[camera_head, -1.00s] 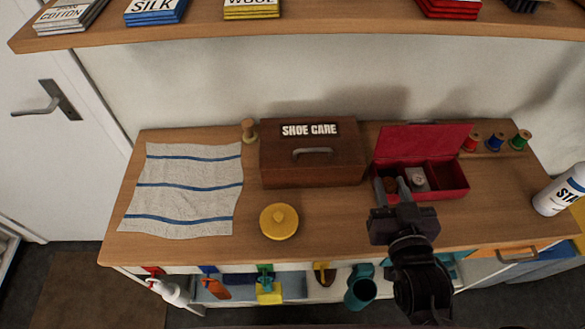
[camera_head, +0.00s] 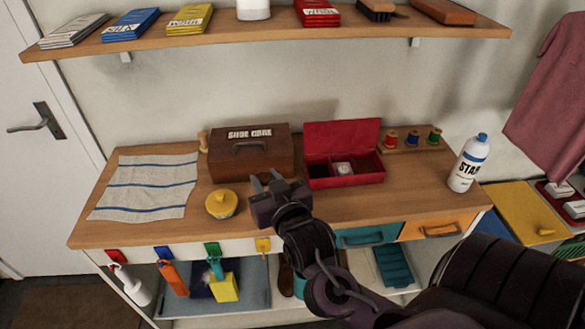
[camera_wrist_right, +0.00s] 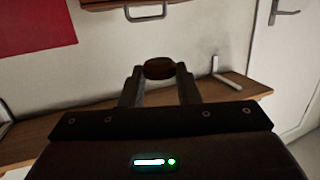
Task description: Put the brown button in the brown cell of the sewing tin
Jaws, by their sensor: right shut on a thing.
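The sewing tin (camera_head: 345,181) is the red box right of centre on the counter, its lid raised. Its left cell looks dark, the middle cell holds a pale round thing (camera_head: 342,168), and the right cell looks dark brown-red; nothing else can be made out inside. My right gripper (camera_head: 266,180) is left of the tin, in front of the wooden box. In the right wrist view it is shut on a brown rounded thing, which looks like the brown button (camera_wrist_right: 159,68), between its fingertips. The button is hard to make out in the head view. My left gripper is not in view.
The SHOE CARE box (camera_head: 270,166) stands behind the gripper. A yellow lidded pot (camera_head: 221,204) is to its left, beside a striped cloth (camera_head: 145,187). The counter before the tin is clear.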

